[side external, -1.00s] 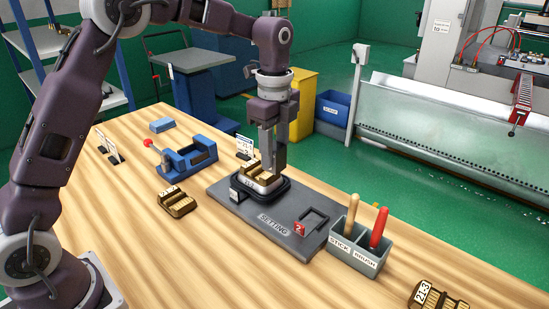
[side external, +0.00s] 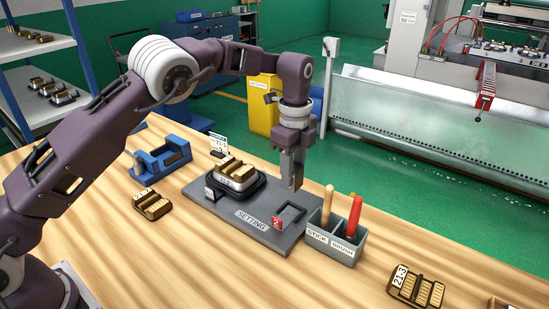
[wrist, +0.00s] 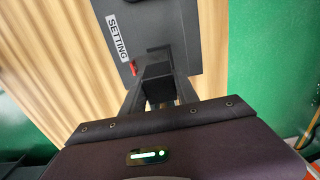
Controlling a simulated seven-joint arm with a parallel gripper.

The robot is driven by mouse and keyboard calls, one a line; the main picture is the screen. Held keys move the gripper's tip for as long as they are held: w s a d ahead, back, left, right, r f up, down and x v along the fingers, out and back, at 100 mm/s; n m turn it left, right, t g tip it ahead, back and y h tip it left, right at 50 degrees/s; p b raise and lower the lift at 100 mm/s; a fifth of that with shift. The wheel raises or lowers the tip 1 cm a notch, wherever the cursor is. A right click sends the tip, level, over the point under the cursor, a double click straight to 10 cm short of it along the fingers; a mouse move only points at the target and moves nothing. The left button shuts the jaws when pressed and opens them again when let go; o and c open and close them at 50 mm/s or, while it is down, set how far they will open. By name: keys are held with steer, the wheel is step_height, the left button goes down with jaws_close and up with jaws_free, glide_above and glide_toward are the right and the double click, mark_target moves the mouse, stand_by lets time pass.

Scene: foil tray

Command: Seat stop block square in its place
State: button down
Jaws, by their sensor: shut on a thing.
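My gripper (side external: 294,186) is above the back right part of the dark SETTING plate (side external: 240,220). In the wrist view, its fingers (wrist: 155,88) are shut on a dark block (wrist: 157,72), which I take to be the stop block. In the side view I cannot make the block out clearly from the dark fingers. A raised U-shaped outline (side external: 290,218) with a red number 2 tag (side external: 277,222) is on the plate, just below and in front of the fingertips. I cannot tell whether the block touches the plate.
A silver tray with gold pieces (side external: 237,172) sits in a black holder on the plate's left. A grey STICK and BRUSH box (side external: 335,240) with upright handles stands close right. A blue fixture (side external: 163,157) and gold-black pieces (side external: 152,204) lie left.

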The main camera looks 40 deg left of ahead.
steer(key=shift+f, duration=3.75)
steer(key=shift+f, duration=0.5)
steer(key=c, duration=1.2)
jaws_free()
steer(key=shift+o, duration=0.2)
steer(key=shift+r, duration=2.2)
steer(key=o, duration=0.6)
steer(key=shift+c, duration=0.2)
